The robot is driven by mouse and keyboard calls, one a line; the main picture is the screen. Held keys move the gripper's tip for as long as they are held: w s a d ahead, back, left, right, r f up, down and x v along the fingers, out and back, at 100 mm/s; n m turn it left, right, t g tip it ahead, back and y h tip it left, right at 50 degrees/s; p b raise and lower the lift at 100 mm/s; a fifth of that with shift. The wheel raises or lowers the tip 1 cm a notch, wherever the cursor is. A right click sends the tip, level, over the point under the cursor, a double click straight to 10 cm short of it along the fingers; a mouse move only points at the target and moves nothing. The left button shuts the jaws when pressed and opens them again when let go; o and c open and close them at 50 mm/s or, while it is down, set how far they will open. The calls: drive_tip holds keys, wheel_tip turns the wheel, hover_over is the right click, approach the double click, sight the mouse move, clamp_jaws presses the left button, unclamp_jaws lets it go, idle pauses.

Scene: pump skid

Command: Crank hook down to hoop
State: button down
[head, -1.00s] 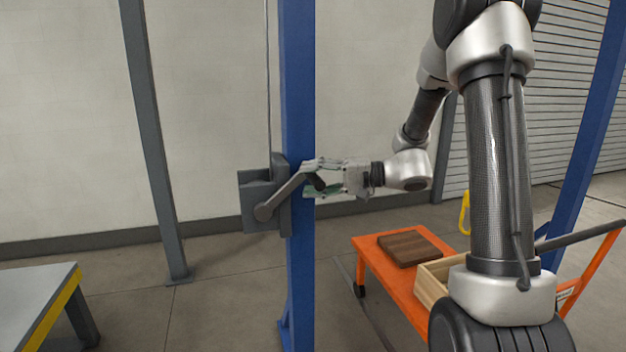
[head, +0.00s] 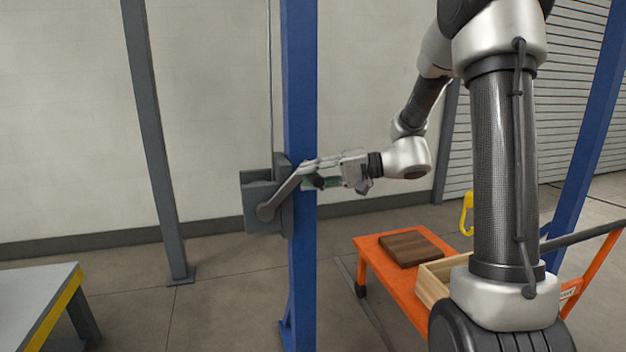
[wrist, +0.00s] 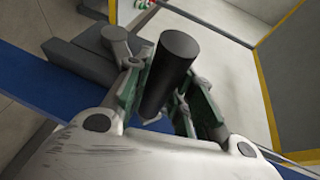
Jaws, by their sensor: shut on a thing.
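The winch (head: 258,205) is a grey box on the blue post. Its grey crank arm (head: 283,195) slants up and to the right to a dark handle, which shows as a black cylinder (wrist: 170,70) in the wrist view. My gripper (head: 312,180) is shut on this crank handle, with its green-lined fingers on both sides of it in the wrist view (wrist: 165,100). The yellow hook (head: 467,212) hangs at the right, above the orange cart and partly hidden by my arm. I cannot make out a hoop.
The blue post (head: 299,260) stands right beside the crank. An orange cart (head: 385,285) carries a brown wooden block (head: 411,248) and an open wooden box (head: 433,283). A grey bench (head: 35,300) stands at the lower left, and a grey post (head: 155,150) behind it.

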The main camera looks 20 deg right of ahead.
drive_tip(key=a+r+n+g+h, duration=0.1)
drive_tip(key=a+n+h, duration=0.3)
drive_tip(key=a+h, duration=1.4)
drive_tip(key=a+f+n+h, duration=0.1)
drive_tip(key=a+f+h, duration=0.2)
drive_tip(key=f, duration=0.7)
drive_tip(key=a+f+n+h, duration=0.1)
drive_tip(key=a+f+h, duration=0.2)
drive_tip(key=f, duration=0.7)
drive_tip(key=shift+a+f+h, duration=0.15)
drive_tip(key=shift+a+h, duration=0.15)
drive_tip(key=shift+h, duration=0.8)
